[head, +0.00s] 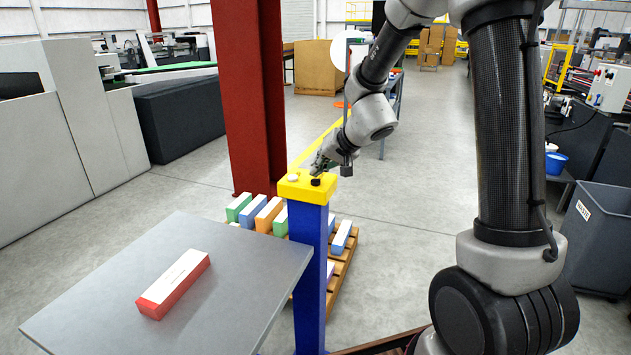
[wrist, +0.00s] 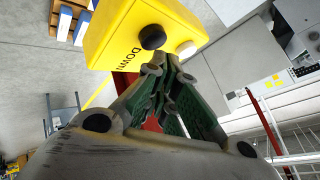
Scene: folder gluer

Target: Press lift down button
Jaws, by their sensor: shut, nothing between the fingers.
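A yellow control box (head: 300,193) sits on top of a blue post (head: 308,265). It carries a black button (head: 316,182) and a white button (head: 293,178). In the wrist view the word DOWN is printed on the yellow box (wrist: 112,35) beside the black button (wrist: 152,37); the white button (wrist: 185,48) is to its right. My gripper (head: 317,172) is shut and empty, its tips pointing down just over the black button. In the wrist view my gripper (wrist: 165,62) shows closed tips close below the black button; I cannot tell whether they touch it.
A grey table (head: 235,290) with a red and white box (head: 174,284) stands at front left. A pallet (head: 343,262) with several coloured boxes is behind the post. A red column (head: 250,100) rises behind it. A grey bin (head: 598,235) stands at right.

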